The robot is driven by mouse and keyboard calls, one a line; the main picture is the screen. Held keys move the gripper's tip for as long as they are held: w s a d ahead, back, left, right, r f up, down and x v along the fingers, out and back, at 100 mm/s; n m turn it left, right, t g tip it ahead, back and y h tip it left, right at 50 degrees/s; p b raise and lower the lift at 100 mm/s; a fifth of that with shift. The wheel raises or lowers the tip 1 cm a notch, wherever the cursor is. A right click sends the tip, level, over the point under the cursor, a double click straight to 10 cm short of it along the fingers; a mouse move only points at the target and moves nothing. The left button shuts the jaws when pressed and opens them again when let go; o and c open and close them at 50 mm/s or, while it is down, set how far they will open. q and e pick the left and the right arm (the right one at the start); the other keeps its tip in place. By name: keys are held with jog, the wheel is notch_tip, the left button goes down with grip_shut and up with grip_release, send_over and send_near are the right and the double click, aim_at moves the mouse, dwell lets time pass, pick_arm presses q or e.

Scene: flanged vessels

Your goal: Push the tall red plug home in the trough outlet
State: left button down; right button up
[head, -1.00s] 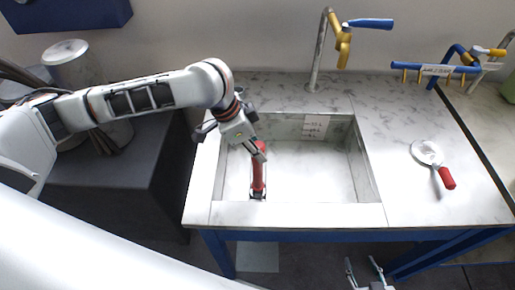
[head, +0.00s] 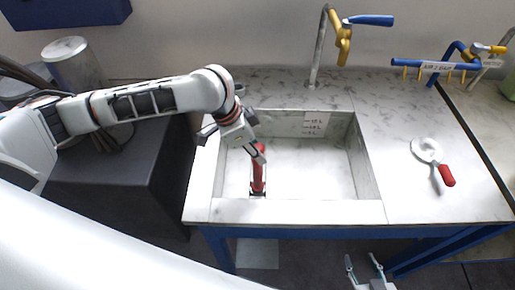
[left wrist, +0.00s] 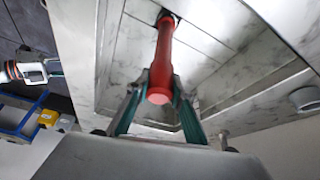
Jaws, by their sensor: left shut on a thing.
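The tall red plug (head: 258,178) stands nearly upright in the left front part of the white trough (head: 310,175), with its foot at the dark outlet (head: 257,193). I cannot tell how deep the plug sits in the outlet. My left gripper (head: 258,156) is shut on the plug's upper end. In the left wrist view the red plug (left wrist: 161,60) runs from between the fingers (left wrist: 158,92) down to the dark outlet (left wrist: 167,16). My right gripper (head: 365,268) is open and empty, low in front of the bench.
A yellow tap with a blue lever (head: 345,30) rises behind the trough. A round white tool with a red handle (head: 447,176) lies on the worktop at right. A blue rail with yellow nozzles (head: 435,66) stands at the back right. A dark cabinet (head: 115,165) is at left.

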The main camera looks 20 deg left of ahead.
pick_arm(q)
jog(key=shift+f, duration=0.7)
jog(key=c, duration=1.7)
grip_release()
jog(key=v, duration=1.2)
